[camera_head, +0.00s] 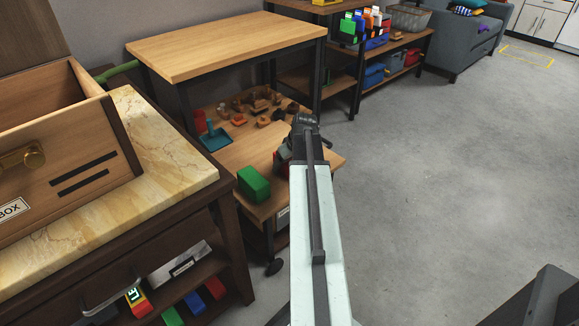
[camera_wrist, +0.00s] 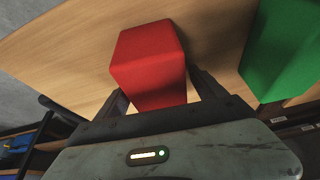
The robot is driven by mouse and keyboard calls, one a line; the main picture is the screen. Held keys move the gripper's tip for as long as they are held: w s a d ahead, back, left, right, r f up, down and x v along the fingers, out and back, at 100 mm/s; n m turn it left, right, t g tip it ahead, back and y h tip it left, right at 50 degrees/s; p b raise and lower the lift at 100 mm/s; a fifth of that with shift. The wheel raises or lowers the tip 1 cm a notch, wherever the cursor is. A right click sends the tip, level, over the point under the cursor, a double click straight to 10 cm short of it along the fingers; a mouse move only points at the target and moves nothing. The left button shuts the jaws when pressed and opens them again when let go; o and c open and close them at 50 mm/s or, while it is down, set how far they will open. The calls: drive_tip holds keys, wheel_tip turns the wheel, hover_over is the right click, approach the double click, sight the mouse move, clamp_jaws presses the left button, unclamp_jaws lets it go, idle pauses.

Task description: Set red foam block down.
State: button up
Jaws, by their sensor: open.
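The red foam block (camera_wrist: 148,55) is on the light wooden lower shelf (camera_wrist: 72,50) in the wrist view, with its near part between my gripper's (camera_wrist: 160,92) two fingers. The fingers are open, one on each side of it; whether either touches it I cannot tell. In the head view my gripper (camera_head: 284,156) is low over the shelf (camera_head: 228,157), and only a sliver of red shows beside it; my arm hides the rest.
Behind are a teal tool (camera_head: 213,138), a red container (camera_head: 200,122) and several small wooden pieces (camera_head: 258,105). A higher wooden tabletop (camera_head: 225,42) overhangs behind. Open floor (camera_head: 440,180) lies right.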

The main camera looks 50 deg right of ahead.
drive_tip(key=shift+f, duration=0.2)
drive_tip(key=c, duration=1.6)
wheel_tip(320, 180, up, 44)
drive_tip(key=p, duration=4.3)
drive_tip(key=shift+s+f, duration=0.1)
